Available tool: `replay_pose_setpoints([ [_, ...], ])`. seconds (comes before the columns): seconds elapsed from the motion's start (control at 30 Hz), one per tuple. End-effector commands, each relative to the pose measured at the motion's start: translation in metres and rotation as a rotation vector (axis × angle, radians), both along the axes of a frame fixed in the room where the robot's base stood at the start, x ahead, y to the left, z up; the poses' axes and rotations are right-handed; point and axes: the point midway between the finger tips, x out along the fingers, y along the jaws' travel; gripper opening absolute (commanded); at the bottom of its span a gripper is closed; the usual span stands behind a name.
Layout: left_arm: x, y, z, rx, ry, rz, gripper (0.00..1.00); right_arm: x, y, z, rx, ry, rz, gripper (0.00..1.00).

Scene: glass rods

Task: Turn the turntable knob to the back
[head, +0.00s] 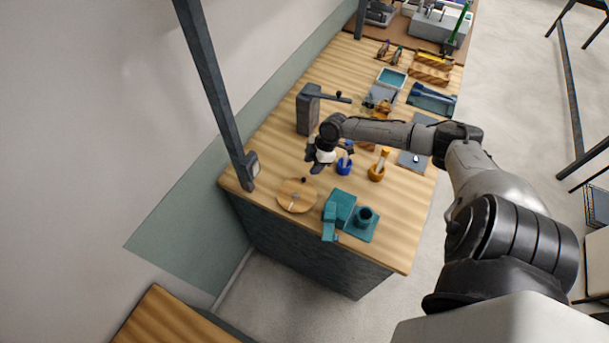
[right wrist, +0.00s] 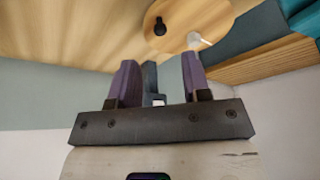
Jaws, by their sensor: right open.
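The turntable is a round pale wooden disc (head: 297,197) near the front left corner of the bench. Its small black knob (head: 303,180) stands near the back rim. A thin white item lies on the disc. My right gripper (head: 315,168) is above the bench, just behind the knob, apart from it. In the right wrist view the open fingers (right wrist: 159,65) have nothing between them, with the knob (right wrist: 159,28) and disc (right wrist: 205,12) beyond their tips. My left gripper is out of view.
A blue mortar (head: 344,167) and an orange one (head: 377,173) are right of my gripper. A grey post (head: 307,112) rises behind it. Bare wood lies left of the disc.

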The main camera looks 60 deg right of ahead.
Motion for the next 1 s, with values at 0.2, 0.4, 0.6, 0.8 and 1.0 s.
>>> replay_pose_setpoints([
  [0.2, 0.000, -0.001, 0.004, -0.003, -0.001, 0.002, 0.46, 0.010, 0.012, -0.033, 0.002, -0.001, -0.002, 0.44],
  [0.4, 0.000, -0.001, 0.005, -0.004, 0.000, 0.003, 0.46, 0.014, 0.018, -0.053, 0.002, 0.001, -0.001, 0.44],
  [0.6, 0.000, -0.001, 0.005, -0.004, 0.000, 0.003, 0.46, 0.017, 0.020, -0.061, 0.000, 0.000, 0.001, 0.44],
  [0.8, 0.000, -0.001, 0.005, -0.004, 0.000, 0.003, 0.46, 0.017, 0.020, -0.062, -0.001, 0.000, 0.001, 0.44],
  [1.0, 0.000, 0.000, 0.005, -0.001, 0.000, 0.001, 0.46, 0.016, 0.020, -0.062, -0.001, 0.001, 0.000, 0.35],
])
